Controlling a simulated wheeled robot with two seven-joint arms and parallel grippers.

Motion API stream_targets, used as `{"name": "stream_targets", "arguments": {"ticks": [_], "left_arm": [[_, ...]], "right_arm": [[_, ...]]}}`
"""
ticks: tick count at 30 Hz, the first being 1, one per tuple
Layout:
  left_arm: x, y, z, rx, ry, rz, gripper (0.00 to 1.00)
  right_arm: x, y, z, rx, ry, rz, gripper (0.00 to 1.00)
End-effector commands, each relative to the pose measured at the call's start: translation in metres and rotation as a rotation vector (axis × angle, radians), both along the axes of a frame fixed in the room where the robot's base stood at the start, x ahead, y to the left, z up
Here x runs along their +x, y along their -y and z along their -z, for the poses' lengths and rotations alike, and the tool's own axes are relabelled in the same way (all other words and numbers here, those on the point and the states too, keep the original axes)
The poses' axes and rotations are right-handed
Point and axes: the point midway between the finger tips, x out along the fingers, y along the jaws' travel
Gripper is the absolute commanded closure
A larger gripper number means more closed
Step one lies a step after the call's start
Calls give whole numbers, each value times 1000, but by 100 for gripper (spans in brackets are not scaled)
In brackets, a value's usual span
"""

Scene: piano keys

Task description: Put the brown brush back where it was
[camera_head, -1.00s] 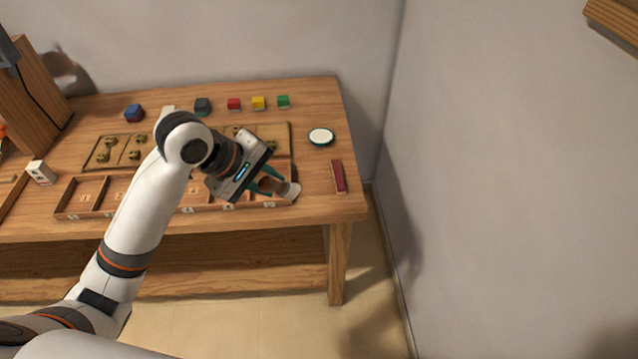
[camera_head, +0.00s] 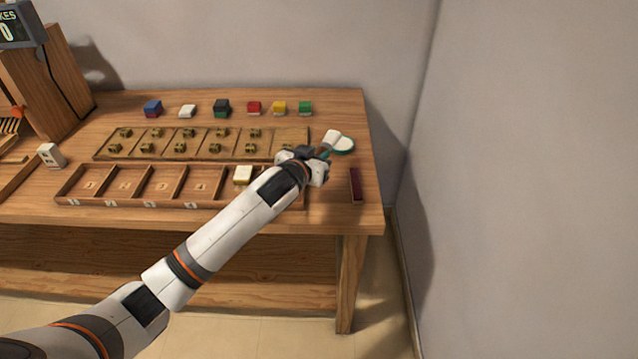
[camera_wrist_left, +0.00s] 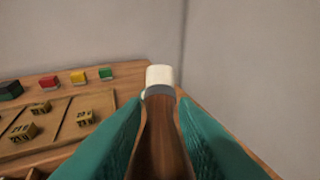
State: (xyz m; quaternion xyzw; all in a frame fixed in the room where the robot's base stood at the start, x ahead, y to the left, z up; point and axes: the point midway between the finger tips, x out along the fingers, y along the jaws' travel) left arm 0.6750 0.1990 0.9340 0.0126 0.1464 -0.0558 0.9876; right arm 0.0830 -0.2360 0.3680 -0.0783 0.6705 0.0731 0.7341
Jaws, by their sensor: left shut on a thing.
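My left gripper (camera_head: 322,155) reaches over the right part of the table, just left of a round white dish with a green rim (camera_head: 346,146). Its teal fingers (camera_wrist_left: 160,150) are shut on the brown brush (camera_wrist_left: 162,135). In the left wrist view the brown handle runs between the fingers to a grey band and pale bristles pointing away from me. In the head view the bristles (camera_head: 332,138) overlap the dish; I cannot tell whether they touch it. The handle is mostly hidden there by my wrist. My right gripper is out of view.
A dark red bar (camera_head: 355,185) lies right of my wrist, near the table's right edge. A wooden tray (camera_head: 130,200) with compartments holds a pale block (camera_head: 243,175). Behind it lies a board (camera_head: 100,156) with several brass pieces. Several colored blocks line the back.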

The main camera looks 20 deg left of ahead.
Motion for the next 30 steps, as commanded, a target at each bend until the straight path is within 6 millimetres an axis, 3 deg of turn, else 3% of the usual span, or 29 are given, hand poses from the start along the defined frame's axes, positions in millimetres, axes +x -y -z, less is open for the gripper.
{"name": "stream_targets", "arguments": {"ticks": [3, 10, 16, 30], "left_arm": [[0, 0, 22, -1, -4, -1, 100], [0, 0, 40, -4, -2, -1, 100], [0, 0, 67, -4, -3, -2, 100], [0, 0, 75, -5, -1, -1, 100]], "right_arm": [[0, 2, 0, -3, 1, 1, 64], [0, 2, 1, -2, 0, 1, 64], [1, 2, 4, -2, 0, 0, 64], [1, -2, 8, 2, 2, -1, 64]]}}
